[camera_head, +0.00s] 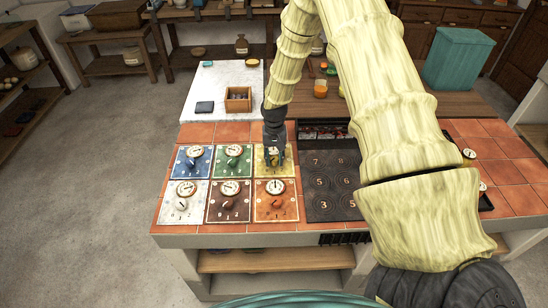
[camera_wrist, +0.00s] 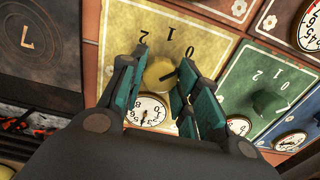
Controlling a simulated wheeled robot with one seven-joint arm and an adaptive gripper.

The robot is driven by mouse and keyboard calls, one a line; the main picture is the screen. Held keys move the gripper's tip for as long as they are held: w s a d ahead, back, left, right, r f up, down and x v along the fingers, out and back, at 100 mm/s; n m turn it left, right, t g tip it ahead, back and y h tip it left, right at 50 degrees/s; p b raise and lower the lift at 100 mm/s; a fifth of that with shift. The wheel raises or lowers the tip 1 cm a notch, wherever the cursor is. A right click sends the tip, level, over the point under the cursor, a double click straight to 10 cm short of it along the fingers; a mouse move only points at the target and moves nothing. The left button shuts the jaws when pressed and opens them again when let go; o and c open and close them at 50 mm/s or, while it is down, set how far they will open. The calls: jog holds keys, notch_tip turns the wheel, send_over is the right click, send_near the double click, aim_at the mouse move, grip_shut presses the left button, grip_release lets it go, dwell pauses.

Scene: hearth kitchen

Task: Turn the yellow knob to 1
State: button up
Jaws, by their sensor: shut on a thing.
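The yellow panel (camera_head: 259,168) lies in the back row of the coloured panels, at the right end. In the wrist view the yellow panel (camera_wrist: 120,30) shows the marks 0, 1 and 2 upside down, with a round white dial (camera_wrist: 146,110) beside the knob. The yellow knob (camera_wrist: 157,74) stands between the fingers of my gripper (camera_wrist: 163,70), which is shut on it. A dark pointer line on the knob seems to lean toward the 0. In the head view my gripper (camera_head: 274,150) comes down over the panel and hides most of the knob.
A green panel (camera_wrist: 285,65) with its own knob sits beside the yellow one, and an orange panel (camera_head: 276,212) in front of it. A dark numbered stove plate (camera_head: 325,175) lies to the right. A wooden box (camera_head: 238,104) stands on the white slab behind.

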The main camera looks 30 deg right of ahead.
aim_at(274, 158)
jog(key=shift+f, duration=0.1)
jog(key=n+b, duration=0.1)
jog(key=n, duration=0.3)
jog(key=shift+n, duration=0.4)
jog(key=shift+n+b, duration=0.3)
jog(key=shift+n, duration=1.6)
jog(key=o, duration=1)
jog(key=shift+w+f, duration=0.1)
notch_tip(274, 158, up, 12)
jog(key=shift+r, duration=0.1)
